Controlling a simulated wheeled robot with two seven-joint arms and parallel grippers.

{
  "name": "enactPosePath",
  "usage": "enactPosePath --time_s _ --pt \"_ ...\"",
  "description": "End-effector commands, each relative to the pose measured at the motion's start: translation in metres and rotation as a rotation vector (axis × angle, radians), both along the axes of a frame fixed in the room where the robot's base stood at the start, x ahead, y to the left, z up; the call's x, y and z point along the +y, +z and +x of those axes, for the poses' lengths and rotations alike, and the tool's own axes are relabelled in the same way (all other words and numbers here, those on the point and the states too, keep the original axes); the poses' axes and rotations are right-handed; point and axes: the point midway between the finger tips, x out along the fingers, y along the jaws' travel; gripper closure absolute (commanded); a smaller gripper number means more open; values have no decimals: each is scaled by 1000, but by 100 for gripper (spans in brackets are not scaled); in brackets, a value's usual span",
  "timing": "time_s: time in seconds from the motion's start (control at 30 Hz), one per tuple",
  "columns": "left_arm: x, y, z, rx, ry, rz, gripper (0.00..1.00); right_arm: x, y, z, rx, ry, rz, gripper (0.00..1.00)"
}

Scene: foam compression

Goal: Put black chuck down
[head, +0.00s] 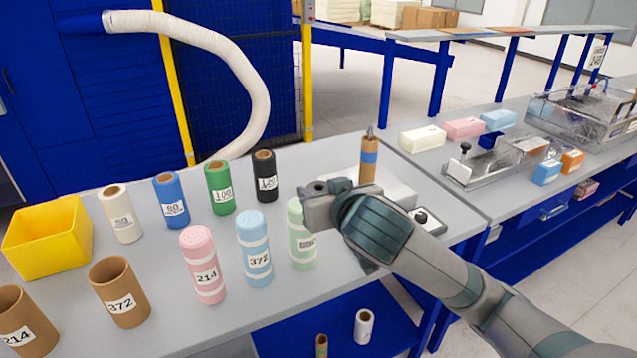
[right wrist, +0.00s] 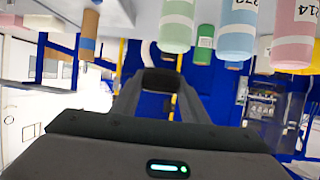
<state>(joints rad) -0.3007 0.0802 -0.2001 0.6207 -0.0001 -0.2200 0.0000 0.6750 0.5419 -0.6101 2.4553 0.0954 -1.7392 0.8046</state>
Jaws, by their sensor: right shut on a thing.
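My right gripper (head: 318,203) is above the table, beside the top of the light green foam cylinder (head: 301,245) in the head view. In the right wrist view, whose picture is upside down, a short dark piece (right wrist: 160,80), which looks like the black chuck, sits between the two fingers. The gripper is shut on it. A separate black roll labelled 120 (head: 266,188) stands on the table left of the gripper, with a visible gap. My left gripper is not in view.
A green roll (head: 219,188), blue roll (head: 171,202) and white roll stand left of the black one. Blue (head: 254,255) and pink (head: 204,270) foam cylinders stand in front. A brown tube with a blue band (head: 368,165) stands close behind my wrist. A yellow bin (head: 47,240) is far left.

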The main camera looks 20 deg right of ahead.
Motion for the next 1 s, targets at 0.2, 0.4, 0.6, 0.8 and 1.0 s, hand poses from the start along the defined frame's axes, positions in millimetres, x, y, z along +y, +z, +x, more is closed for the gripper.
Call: enactPosePath --time_s 0.2,0.4,0.6,0.8,1.0 --pt "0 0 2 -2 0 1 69 0 -23 -11 4 2 0 83" --pt "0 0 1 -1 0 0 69 0 -54 -25 6 1 0 83" --pt "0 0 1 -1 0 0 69 0 -101 -47 9 0 0 83" --pt "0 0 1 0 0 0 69 0 -142 -67 7 1 -1 83" --pt "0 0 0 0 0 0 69 2 -163 -76 0 0 8 83"
